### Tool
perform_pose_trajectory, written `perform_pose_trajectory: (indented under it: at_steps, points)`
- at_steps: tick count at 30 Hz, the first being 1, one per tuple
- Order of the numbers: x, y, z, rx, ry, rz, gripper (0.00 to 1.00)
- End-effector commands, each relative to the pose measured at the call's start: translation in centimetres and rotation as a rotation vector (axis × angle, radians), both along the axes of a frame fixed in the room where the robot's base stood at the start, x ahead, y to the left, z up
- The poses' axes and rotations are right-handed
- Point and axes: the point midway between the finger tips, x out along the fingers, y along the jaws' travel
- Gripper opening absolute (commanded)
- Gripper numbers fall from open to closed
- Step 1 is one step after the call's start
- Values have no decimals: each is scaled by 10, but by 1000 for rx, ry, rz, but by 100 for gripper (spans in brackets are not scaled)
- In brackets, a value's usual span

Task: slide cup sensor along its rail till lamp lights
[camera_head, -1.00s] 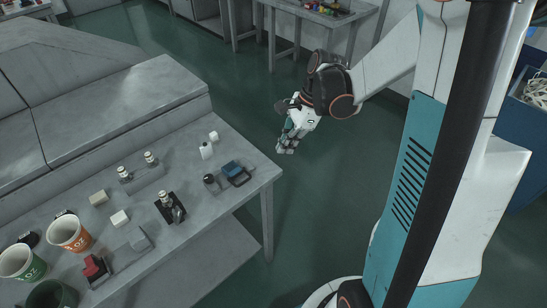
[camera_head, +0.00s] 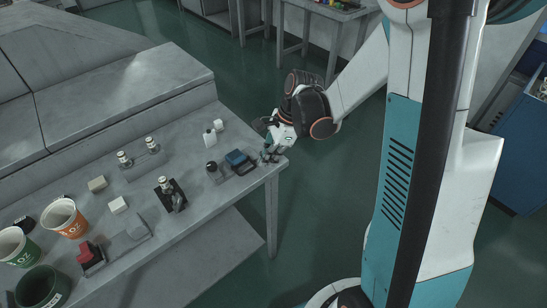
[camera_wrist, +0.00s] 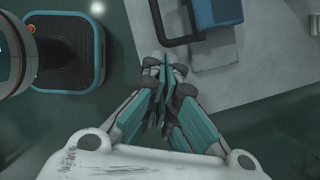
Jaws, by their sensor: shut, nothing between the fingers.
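I cannot tell surely which piece is the cup sensor. A silver-topped post on a black base (camera_head: 170,192) stands mid-table. Behind it, two similar posts (camera_head: 124,160) stand on a grey plate. A red block on a dark base (camera_head: 88,254) sits at the front left, beside a long grey strip with a grey block (camera_head: 135,228). No lit lamp is discernible. My gripper (camera_head: 270,155) is at the table's right corner, just right of a blue block in a dark frame (camera_head: 238,159). In the wrist view, the fingers (camera_wrist: 163,78) are together and empty, with the blue block (camera_wrist: 218,12) beyond.
Orange (camera_head: 63,218), white-and-green (camera_head: 18,246) and dark green (camera_head: 42,287) cups crowd the left.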

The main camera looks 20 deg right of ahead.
Motion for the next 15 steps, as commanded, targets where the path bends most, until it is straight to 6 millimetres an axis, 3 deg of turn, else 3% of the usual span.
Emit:
perform_pose_trajectory:
  at_steps: [15]
  points:
    - [1, 10, 0, 0, 0, -1, 0]
